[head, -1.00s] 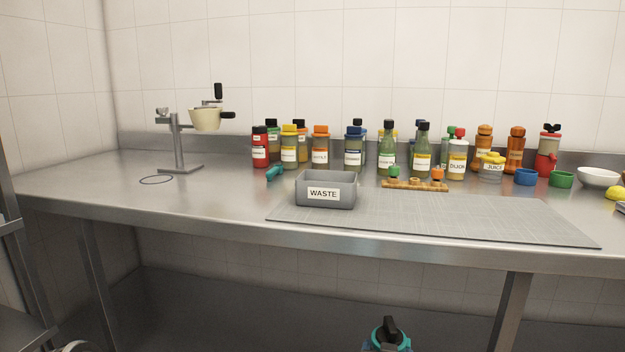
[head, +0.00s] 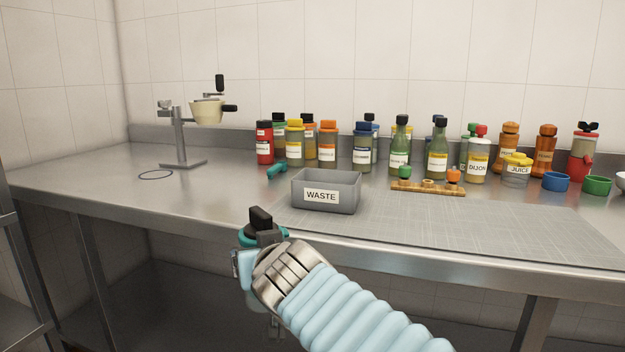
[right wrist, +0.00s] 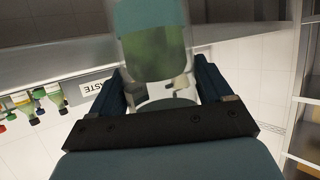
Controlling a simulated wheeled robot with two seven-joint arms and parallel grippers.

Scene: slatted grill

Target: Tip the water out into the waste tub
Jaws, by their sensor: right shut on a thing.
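The grey waste tub (head: 347,196), labelled WASTE, stands upright on the steel counter near its front edge. A bottle with a teal lid and black top (head: 262,232) is at my right gripper (head: 250,265), in front of the counter edge, left of and nearer than the tub. In the right wrist view the clear, greenish bottle (right wrist: 155,50) with a teal band is between the two dark fingers of my right gripper (right wrist: 160,82), which is shut on it. The bottle looks roughly upright in the head view; its lower part is mostly hidden. My left gripper is not in view.
A grey cutting mat (head: 480,228) lies right of the tub. Several sauce bottles (head: 327,145) line the back. A wooden rack (head: 428,187) stands behind the mat, and a metal stand (head: 180,145) at left. The counter's front left is clear.

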